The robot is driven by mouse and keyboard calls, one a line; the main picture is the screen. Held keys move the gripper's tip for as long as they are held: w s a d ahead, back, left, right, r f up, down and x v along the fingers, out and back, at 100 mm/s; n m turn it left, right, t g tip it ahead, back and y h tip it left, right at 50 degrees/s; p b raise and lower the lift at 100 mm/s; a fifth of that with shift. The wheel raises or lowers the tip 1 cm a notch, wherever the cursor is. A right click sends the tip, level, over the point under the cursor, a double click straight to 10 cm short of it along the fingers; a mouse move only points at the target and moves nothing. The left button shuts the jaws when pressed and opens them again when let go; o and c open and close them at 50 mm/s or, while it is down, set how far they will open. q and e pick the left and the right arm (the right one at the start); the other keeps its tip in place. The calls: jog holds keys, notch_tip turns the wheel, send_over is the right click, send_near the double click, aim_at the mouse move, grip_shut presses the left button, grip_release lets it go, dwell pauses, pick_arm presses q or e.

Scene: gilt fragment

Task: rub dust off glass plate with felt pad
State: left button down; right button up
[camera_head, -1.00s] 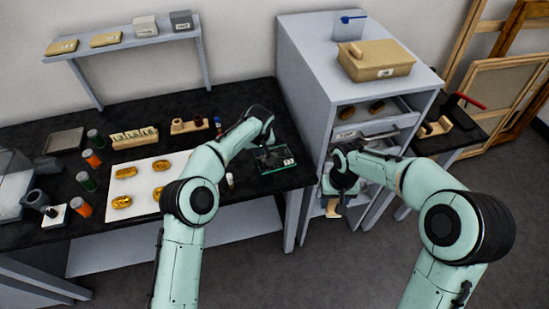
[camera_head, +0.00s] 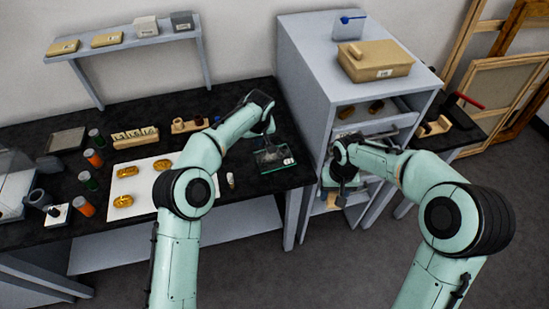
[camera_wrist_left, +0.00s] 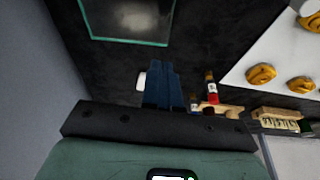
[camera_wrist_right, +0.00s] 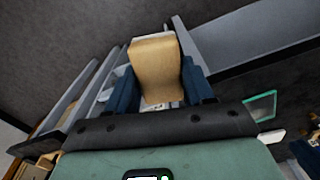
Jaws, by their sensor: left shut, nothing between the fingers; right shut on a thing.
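The glass plate (camera_head: 275,160) lies at the right end of the black bench, with greyish dust on it. It also shows in the left wrist view (camera_wrist_left: 125,25) and partly in the right wrist view (camera_wrist_right: 262,106). My left gripper (camera_wrist_left: 162,70) is shut and empty over the bench beside the plate; in the head view my arm hides its tips. My right gripper (camera_wrist_right: 158,85) is shut on a tan block (camera_wrist_right: 156,62), in front of the cabinet and right of the bench. I cannot tell whether this block is the felt pad.
The grey cabinet (camera_head: 312,75) stands right of the plate, with an open drawer (camera_head: 368,128) near my right arm. A white mat (camera_head: 145,208) with gilt pieces lies left of the plate. A small white jar (camera_head: 230,180) stands between. A small white thing (camera_wrist_left: 141,81) is by my left fingers.

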jog(key=shift+w+r, duration=0.2)
jog(key=shift+r, duration=0.1)
pick_arm(q)
jog(key=v, duration=1)
jog(key=shift+r, duration=0.4)
jog(key=shift+s, duration=0.15)
pick_arm(e)
jog(key=shift+s, duration=0.1)
